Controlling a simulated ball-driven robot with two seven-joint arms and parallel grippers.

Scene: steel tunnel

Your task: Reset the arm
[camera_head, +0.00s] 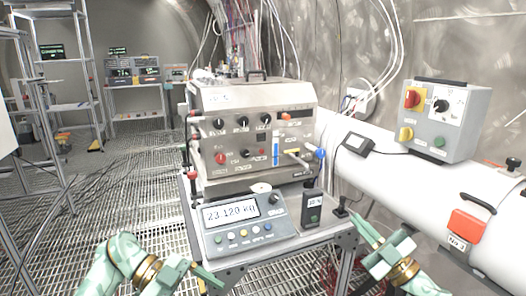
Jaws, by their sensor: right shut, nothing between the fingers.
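My right arm, pale green with a gold ring, comes in at the lower right. Its gripper (360,224) is shut and empty, with its thin fingers pointing up and left, beside the right edge of the small metal table (333,236). My left arm comes in at the lower left. Its gripper (208,275) is in front of the table's near left corner, and its finger opening cannot be made out.
On the table stand a scale reading 23.120 kg (250,236), a small dark device (312,209) and a steel control box (252,130). A white pipe (415,195) with a grey switch box (445,120) runs along the right. Shelving (75,85) stands left; the grated floor (120,190) there looks clear.

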